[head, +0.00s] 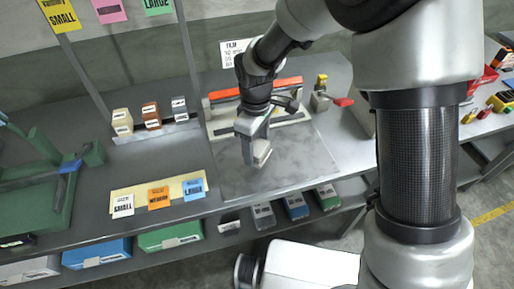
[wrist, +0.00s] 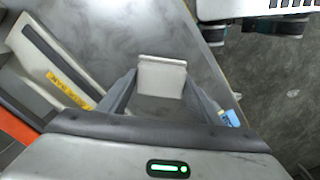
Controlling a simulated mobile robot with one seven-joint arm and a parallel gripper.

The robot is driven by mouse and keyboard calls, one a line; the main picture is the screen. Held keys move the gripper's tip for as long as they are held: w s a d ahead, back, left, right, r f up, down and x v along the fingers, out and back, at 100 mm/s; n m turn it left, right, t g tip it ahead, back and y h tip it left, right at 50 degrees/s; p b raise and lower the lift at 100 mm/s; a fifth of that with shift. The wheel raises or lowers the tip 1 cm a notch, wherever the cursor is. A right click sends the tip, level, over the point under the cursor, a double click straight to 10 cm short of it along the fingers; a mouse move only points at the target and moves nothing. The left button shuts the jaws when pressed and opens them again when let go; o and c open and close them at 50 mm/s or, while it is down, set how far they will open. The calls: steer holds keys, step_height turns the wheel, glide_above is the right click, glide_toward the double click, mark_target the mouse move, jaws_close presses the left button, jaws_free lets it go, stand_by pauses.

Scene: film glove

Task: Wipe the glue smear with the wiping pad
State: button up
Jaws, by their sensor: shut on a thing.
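My gripper (head: 258,152) is over the grey work surface (head: 300,165) on the bench and points down. It is shut on the wiping pad, a small pale block. In the wrist view, the pad (wrist: 161,78) sits between the two fingers of my gripper (wrist: 160,88). The surface beneath has mottled, cloudy patches in the wrist view. I cannot tell which patch is the glue smear, or whether the pad touches the surface.
A sealer with an orange bar (head: 284,84) stands behind my gripper. Three small blocks (head: 151,114) stand on a rack to the left. A cream board (head: 184,186) with size cards lies at the front left. Bins (head: 298,206) sit below the front edge.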

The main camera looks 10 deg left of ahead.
steer(key=shift+r+p, duration=0.65)
steer(key=shift+r, duration=0.6)
steer(key=shift+w+d, duration=0.1)
